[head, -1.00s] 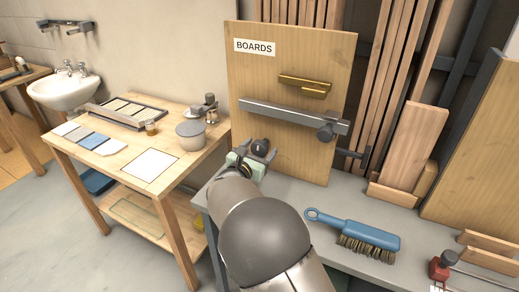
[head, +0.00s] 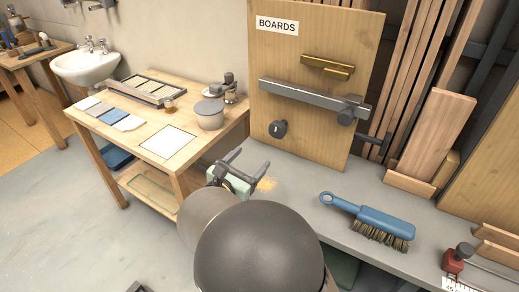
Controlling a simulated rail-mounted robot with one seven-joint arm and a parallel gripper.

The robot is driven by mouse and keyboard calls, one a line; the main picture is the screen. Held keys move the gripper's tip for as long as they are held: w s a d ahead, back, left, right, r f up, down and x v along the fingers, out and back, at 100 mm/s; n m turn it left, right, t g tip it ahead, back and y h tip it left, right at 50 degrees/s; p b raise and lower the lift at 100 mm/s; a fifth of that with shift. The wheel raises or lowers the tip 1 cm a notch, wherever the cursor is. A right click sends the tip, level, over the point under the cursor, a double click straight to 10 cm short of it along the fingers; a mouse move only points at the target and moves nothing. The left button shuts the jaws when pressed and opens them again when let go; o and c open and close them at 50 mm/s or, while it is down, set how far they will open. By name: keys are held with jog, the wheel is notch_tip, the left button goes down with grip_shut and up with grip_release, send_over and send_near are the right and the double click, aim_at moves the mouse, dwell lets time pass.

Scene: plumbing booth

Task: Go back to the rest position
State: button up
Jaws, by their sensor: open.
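My gripper (head: 247,167) is in the lower middle of the head view, over the left end of the grey bench. Its two dark fingers are spread apart with nothing between them. It is apart from the upright wooden board (head: 300,90) marked BOARDS. That board carries a brass-coloured fitting (head: 327,68), a long grey bar (head: 308,98) and a dark round knob (head: 278,129). My grey arm hides part of the bench's front left.
A blue brush (head: 372,219) lies on the grey bench (head: 300,190) right of my gripper. A wooden table (head: 225,134) with a lidded pot (head: 209,114) stands at left. Timber strips (head: 405,80) lean behind. Floor at lower left is mostly clear.

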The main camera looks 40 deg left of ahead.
jog(key=shift+s+d, duration=0.15)
jog(key=shift+s, duration=0.65)
